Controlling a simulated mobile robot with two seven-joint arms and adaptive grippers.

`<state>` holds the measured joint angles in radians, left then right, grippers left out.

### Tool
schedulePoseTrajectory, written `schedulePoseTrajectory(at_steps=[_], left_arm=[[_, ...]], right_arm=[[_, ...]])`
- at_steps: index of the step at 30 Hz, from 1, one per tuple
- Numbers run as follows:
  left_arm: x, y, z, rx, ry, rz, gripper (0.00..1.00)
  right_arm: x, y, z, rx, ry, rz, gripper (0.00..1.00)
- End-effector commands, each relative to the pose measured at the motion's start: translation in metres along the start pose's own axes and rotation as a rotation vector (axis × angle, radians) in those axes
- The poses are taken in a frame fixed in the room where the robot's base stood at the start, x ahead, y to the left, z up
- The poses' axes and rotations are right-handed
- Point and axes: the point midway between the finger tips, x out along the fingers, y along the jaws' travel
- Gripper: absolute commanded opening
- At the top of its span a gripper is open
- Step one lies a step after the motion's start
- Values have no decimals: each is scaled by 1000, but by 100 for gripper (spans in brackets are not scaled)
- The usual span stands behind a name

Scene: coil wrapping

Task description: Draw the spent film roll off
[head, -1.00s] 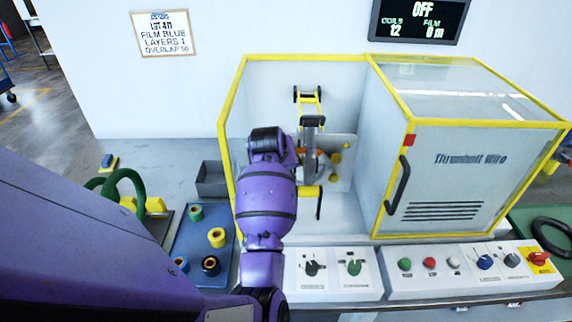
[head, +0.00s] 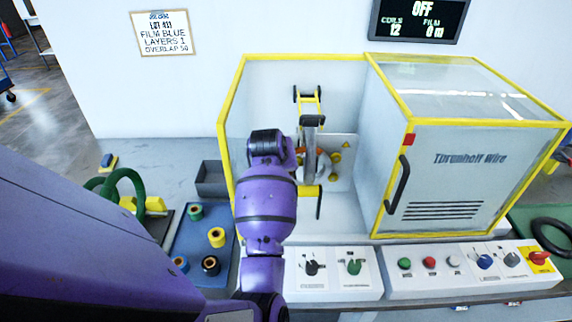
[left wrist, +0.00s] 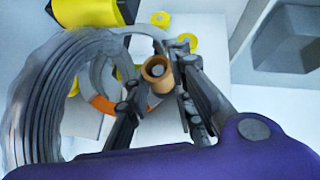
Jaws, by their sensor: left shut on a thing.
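In the left wrist view, the spent film roll (left wrist: 158,74), a bare tan core, sits between the fingertips of my left gripper (left wrist: 160,80). The gripper is shut on it. The core is in front of a grey ring (left wrist: 135,45) with an orange part; whether it still touches its holder I cannot tell. In the head view my left arm reaches into the open, yellow-framed bay of the wrapping machine (head: 345,205), and my purple wrist hides the fingers and the core. My right gripper is not in view.
A grey wire coil (left wrist: 45,100) is close beside the gripper. A blue tray (head: 190,238) with several film rolls and an empty grey bin (head: 211,180) stand left of the bay. Control panels (head: 333,275) line the front. The display (head: 420,22) reads OFF, film 0 m.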

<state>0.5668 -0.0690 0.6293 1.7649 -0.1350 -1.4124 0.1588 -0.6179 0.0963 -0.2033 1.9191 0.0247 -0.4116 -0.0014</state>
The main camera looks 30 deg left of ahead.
Motion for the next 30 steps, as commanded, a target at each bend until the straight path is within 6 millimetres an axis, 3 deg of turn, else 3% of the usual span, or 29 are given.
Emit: schedulePoseTrajectory(at_steps=[30], left_arm=[[-25,-2,33,0,0,-1,0]], right_arm=[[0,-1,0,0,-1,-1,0]])
